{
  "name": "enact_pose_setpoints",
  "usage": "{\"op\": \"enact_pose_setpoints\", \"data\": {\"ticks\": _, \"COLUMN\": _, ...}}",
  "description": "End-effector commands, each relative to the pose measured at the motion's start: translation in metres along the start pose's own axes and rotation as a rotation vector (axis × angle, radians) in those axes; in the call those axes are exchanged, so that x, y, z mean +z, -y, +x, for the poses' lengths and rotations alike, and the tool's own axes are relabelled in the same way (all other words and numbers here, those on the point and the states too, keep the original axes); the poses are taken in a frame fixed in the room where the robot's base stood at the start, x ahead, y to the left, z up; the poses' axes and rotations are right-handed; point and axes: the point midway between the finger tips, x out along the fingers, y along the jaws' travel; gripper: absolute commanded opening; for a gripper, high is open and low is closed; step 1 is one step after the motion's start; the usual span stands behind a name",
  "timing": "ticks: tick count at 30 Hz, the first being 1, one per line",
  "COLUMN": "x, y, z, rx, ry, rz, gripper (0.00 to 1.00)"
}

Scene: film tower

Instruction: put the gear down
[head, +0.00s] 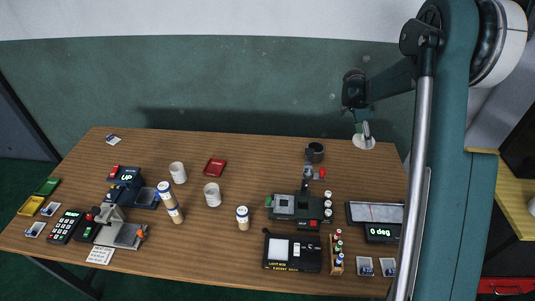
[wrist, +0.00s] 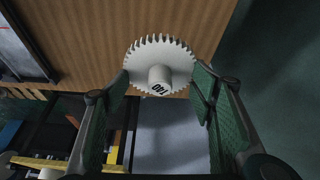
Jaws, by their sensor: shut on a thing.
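The gear is white and toothed, with a round hub bearing a dark marking. In the head view the gear (head: 363,143) appears as a small white disc at the back right edge of the wooden table (head: 260,160). My gripper (head: 365,132) is just above it there.
A tilted grey plate (head: 376,212) with a "0 deg" display (head: 383,232) stands at the right. A green device (head: 295,206), a black cup (head: 315,151), a light box (head: 292,252) and a bottle rack (head: 337,256) stand nearby. White canisters (head: 212,194) stand mid-table. The back right tabletop is bare.

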Motion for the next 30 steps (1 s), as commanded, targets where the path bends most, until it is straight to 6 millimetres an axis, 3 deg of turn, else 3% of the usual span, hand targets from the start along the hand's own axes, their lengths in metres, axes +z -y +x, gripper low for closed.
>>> {"op": "enact_pose_setpoints", "data": {"ticks": 15, "x": 0.153, "y": 0.033, "z": -0.063, "rx": -0.101, "ry": 0.002, "rz": -0.244, "gripper": 0.41}}
{"op": "enact_pose_setpoints", "data": {"ticks": 30, "x": 0.309, "y": 0.037, "z": -0.129, "rx": -0.202, "ry": 0.001, "rz": -0.485, "gripper": 0.41}}
